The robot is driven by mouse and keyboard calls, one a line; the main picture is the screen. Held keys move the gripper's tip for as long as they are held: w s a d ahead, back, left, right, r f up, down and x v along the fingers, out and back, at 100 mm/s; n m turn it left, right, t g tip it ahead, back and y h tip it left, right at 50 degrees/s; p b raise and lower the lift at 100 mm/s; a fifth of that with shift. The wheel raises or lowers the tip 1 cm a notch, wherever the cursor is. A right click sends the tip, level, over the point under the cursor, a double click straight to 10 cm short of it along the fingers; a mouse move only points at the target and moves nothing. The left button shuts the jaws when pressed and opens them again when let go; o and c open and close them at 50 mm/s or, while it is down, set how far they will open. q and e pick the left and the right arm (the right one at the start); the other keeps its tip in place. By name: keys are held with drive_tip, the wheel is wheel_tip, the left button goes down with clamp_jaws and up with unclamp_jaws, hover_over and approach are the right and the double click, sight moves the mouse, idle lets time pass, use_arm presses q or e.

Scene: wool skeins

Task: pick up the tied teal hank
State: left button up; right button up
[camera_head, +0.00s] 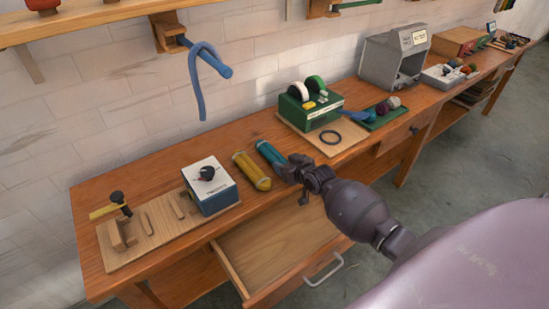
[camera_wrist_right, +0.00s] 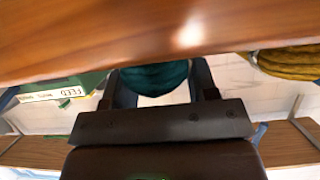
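The teal hank (camera_head: 270,153) lies on the wooden workbench, beside a yellow hank (camera_head: 252,171). My right gripper (camera_head: 287,170) is at the near end of the teal hank, low over the bench's front edge. In the right wrist view the teal hank (camera_wrist_right: 154,76) shows between the two spread fingers, with a finger on each side. I see no clear grip on it; contact with the fingers is hard to tell. The hank's tie is not clear in either view. My left gripper is not in view.
An open, empty drawer (camera_head: 275,252) juts out below my right gripper. A white-topped box (camera_head: 209,186) stands left of the hanks. A green device (camera_head: 309,106) on a board stands to the right. A blue skein (camera_head: 197,82) hangs from a wall peg above.

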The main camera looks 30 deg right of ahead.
drive_tip(key=shift+c, duration=0.8)
drive_tip(key=shift+r, duration=0.1)
drive_tip(key=shift+r, duration=0.3)
wheel_tip(320, 180, up, 19)
drive_tip(key=p, duration=0.2)
drive_tip(key=shift+p, duration=0.35)
